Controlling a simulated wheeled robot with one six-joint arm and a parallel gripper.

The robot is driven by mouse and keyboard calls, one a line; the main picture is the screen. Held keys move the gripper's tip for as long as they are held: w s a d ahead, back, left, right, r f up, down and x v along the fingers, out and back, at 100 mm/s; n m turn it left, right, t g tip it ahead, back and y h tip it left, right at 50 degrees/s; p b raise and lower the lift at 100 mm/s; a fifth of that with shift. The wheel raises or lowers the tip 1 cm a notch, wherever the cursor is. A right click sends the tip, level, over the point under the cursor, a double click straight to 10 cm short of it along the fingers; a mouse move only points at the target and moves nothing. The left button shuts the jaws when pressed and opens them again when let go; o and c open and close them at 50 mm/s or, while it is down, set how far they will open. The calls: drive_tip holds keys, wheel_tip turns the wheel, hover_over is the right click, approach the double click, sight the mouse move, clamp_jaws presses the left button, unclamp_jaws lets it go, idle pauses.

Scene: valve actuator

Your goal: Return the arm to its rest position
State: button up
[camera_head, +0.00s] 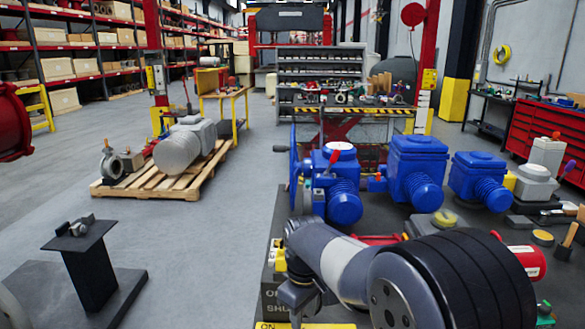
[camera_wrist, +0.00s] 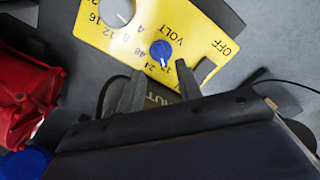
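My arm (camera_head: 340,262) reaches forward over the dark workbench, its large black joint filling the lower right of the head view. In the wrist view, my gripper (camera_wrist: 158,68) has its two dark fingers apart, with nothing held between them. A yellow panel (camera_wrist: 205,48) with VOLT and OFF markings lies beyond the fingers. Its small blue knob (camera_wrist: 162,50) is just past the fingertips; I cannot tell whether they touch it. A larger grey dial (camera_wrist: 115,11) is on the panel at upper left. In the head view the fingertips cannot be made out.
Several blue valve actuators (camera_head: 418,165) stand on the bench behind my arm. A red part (camera_wrist: 28,98) is left of my gripper in the wrist view. A black stand (camera_head: 88,262) and a loaded wooden pallet (camera_head: 150,188) are on the left. Open floor lies between them and the bench.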

wheel_tip(320, 180, down, 7)
drive_tip(key=shift+r, duration=0.15)
drive_tip(key=m, duration=0.5)
drive_tip(key=shift+s+r+m, duration=0.1)
drive_tip(key=shift+r+m, duration=0.05)
drive_tip(key=shift+m, duration=0.15)
drive_tip(key=m, duration=0.6)
drive_tip(key=shift+a+p, duration=0.2)
drive_tip(key=shift+p, duration=0.15)
drive_tip(key=m, duration=0.4)
drive_tip(key=shift+a+m, duration=0.1)
drive_tip(key=shift+m, duration=0.2)
drive_tip(key=m, duration=0.4)
drive_tip(key=shift+p, duration=0.3)
drive_tip(key=shift+r, duration=0.9)
